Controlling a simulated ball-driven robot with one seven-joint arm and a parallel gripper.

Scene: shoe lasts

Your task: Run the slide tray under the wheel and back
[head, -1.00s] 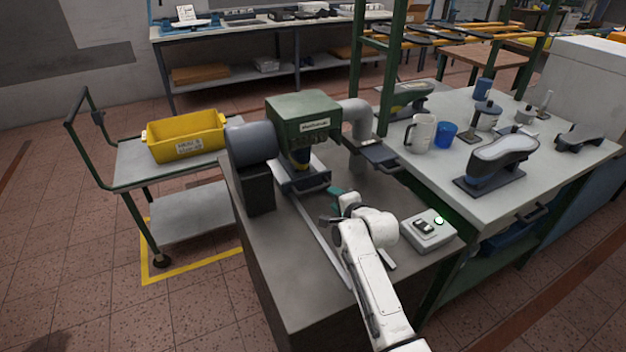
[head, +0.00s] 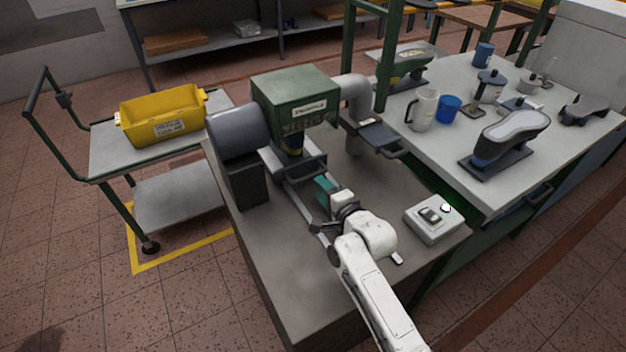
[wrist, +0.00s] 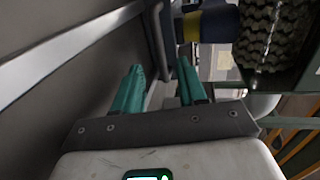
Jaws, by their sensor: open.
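The green machine (head: 295,98) stands on the grey bench. In the wrist view its ridged dark wheel (wrist: 275,35) shows at the upper right. The dark slide tray (head: 303,168) sits low under the front of the machine's hood, at the far end of a pale rail (head: 312,212). My gripper (head: 324,187) is open just in front of the tray, on its near side. In the wrist view, its teal fingers (wrist: 158,85) stand apart, with a dark upright bar (wrist: 158,42) beyond the gap. I cannot tell whether they touch it.
A switch box (head: 433,220) with a lit button stands right of my arm. A grey motor (head: 237,130) flanks the machine on the left. A yellow bin (head: 162,115) rests on a cart. The right table (head: 475,190) holds mugs and a shoe last on a stand.

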